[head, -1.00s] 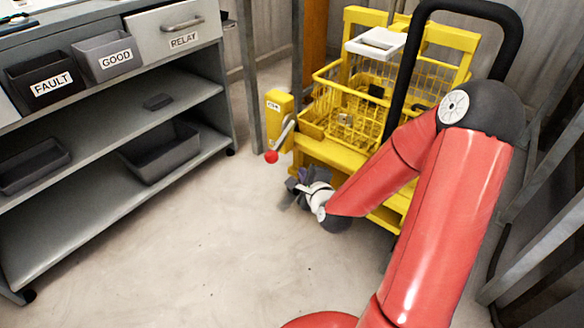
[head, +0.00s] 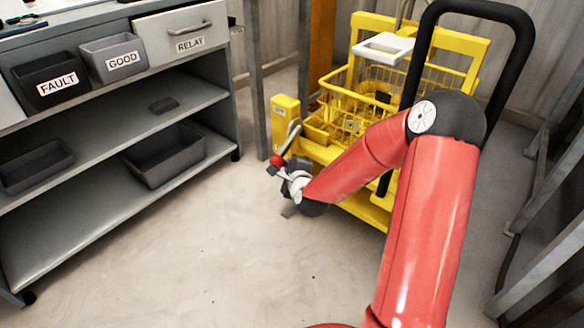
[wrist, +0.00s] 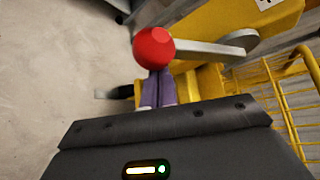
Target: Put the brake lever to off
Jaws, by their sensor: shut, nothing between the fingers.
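The brake lever is a grey bar (wrist: 215,49) with a red ball knob (wrist: 153,48), fixed to a yellow post (head: 285,122) at the left of the yellow cart. In the head view the red knob (head: 275,161) sits at the lower end of the slanting bar. My gripper (wrist: 157,90) is shut with nothing in it. Its purple fingers are right at the knob in the wrist view, which partly covers their tips. I cannot tell whether they touch it. In the head view my gripper (head: 283,178) is just below the knob.
The yellow cart with a wire basket (head: 350,115) stands behind my arm. A white tray (head: 385,46) is above the basket. A grey shelf unit with a FAULT bin (head: 48,83), a GOOD bin (head: 113,57) and a RELAY drawer (head: 185,30) is at left. The floor between is clear.

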